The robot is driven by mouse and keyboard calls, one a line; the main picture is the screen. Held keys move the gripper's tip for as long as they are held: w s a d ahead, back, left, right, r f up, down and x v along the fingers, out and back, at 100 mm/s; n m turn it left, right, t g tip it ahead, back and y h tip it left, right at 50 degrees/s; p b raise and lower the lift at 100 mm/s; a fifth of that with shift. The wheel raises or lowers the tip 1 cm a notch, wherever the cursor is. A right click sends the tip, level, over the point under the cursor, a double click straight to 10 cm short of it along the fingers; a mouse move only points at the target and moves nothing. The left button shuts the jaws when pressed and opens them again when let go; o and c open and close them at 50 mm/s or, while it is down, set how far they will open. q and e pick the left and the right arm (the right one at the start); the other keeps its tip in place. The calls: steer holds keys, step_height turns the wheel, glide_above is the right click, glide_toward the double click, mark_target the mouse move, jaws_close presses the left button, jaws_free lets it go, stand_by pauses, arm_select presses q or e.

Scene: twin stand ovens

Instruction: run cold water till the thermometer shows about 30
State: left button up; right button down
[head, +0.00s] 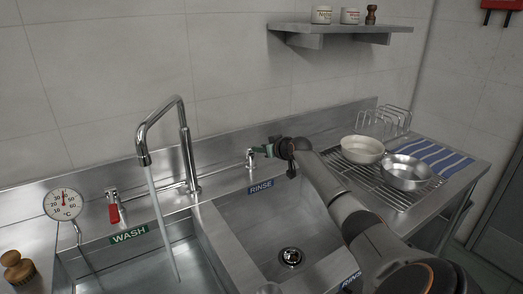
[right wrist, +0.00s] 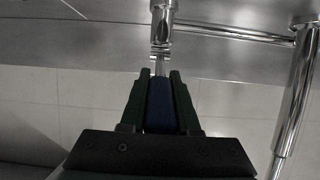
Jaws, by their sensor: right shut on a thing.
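The round white thermometer (head: 63,204) stands at the left sink edge. Its red needle points nearly straight up, but the exact reading is too small to tell. The tall chrome spout (head: 166,130) pours a thin stream of water (head: 159,220) into the WASH basin (head: 140,275). The red-handled tap (head: 114,208) is left of the spout. My right gripper (head: 270,151) is at the tap (head: 250,158) behind the RINSE label. The right wrist view shows its jaws shut on a blue lever (right wrist: 160,105). My left gripper is out of view.
The RINSE basin (head: 310,240) looks empty, with a drain. A cream bowl (head: 362,149) and a metal bowl (head: 408,175) sit on the rack at right, by a blue striped cloth (head: 430,153). A brush (head: 18,268) lies at lower left. A shelf (head: 340,28) hangs above.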

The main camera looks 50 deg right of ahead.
steer(key=c, duration=0.7)
jaws_free()
steer(key=shift+w+a, duration=0.15)
steer(key=shift+a, duration=0.05)
steer(key=shift+o, duration=0.3)
steer(key=shift+d, duration=0.15)
steer(key=shift+s+r, duration=0.15)
steer(key=shift+s, duration=0.45)
steer(key=v, duration=1.1)
steer(key=shift+s+a, duration=0.15)
steer(key=shift+a, duration=0.1)
steer(key=shift+r, duration=0.1)
